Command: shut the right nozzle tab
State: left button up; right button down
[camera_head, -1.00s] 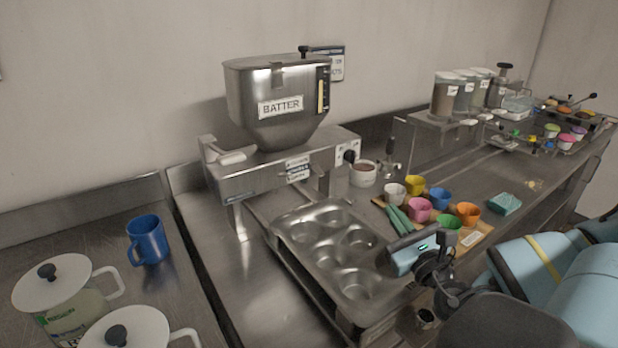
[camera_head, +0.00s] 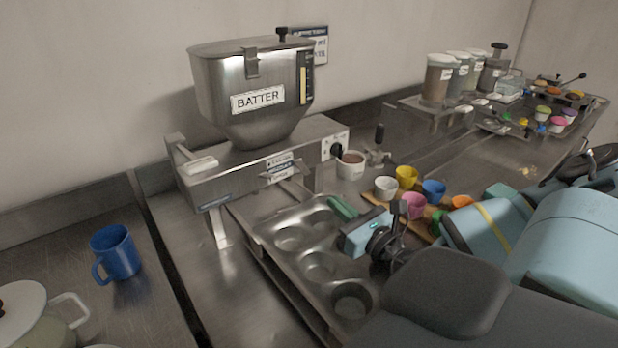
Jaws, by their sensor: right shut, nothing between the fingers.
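The batter dispenser, a steel hopper (camera_head: 255,95) with a BATTER label on a steel housing (camera_head: 240,170), stands left of centre. The nozzle area under the housing's front is partly hidden, and I cannot single out the right nozzle tab. My right gripper (camera_head: 333,201) has green fingers and a pale blue hand. It is shut and empty above the muffin tin, to the right of and in front of the housing, apart from it. My left gripper is not in view.
The muffin tin (camera_head: 267,222) lies below the gripper. A white cup with brown contents (camera_head: 350,166) stands right of the housing. Several coloured cups (camera_head: 433,190) stand beyond my right arm. A blue mug (camera_head: 118,254) and a lidded pot (camera_head: 25,318) are at left.

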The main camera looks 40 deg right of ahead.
aim_at(303, 168)
jog(key=shift+s, duration=0.1)
jog(key=w, duration=0.6)
jog(key=w+d, duration=0.1)
jog(key=w, duration=0.3)
jog(key=shift+r, duration=0.4)
jog(key=shift+w+d, duration=0.1)
